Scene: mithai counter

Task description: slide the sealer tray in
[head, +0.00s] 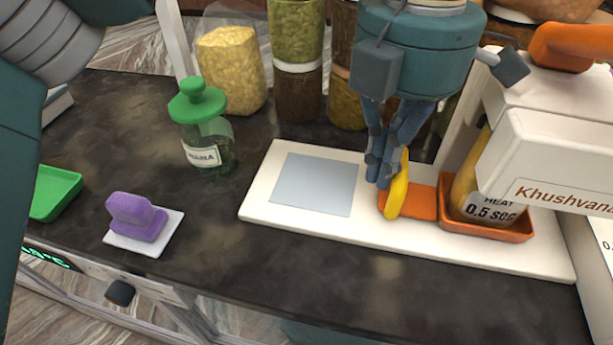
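The orange sealer tray (487,231) lies on a white base plate (310,226), its right part beneath the white sealer head (550,160). An orange flat tongue (420,203) extends left from it to an upright yellow handle (398,192). A yellow-brown pouch (465,190) stands in the tray, partly hidden by the sealer head. My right gripper is not in view.
A grey-blue pad (314,184) marks the plate's left part. Left of it stand a green-lidded jar (205,135), a purple stamp (136,217) on a white square, and a green tray (55,192). Filled jars (297,70) and a yellow bag (230,70) line the back.

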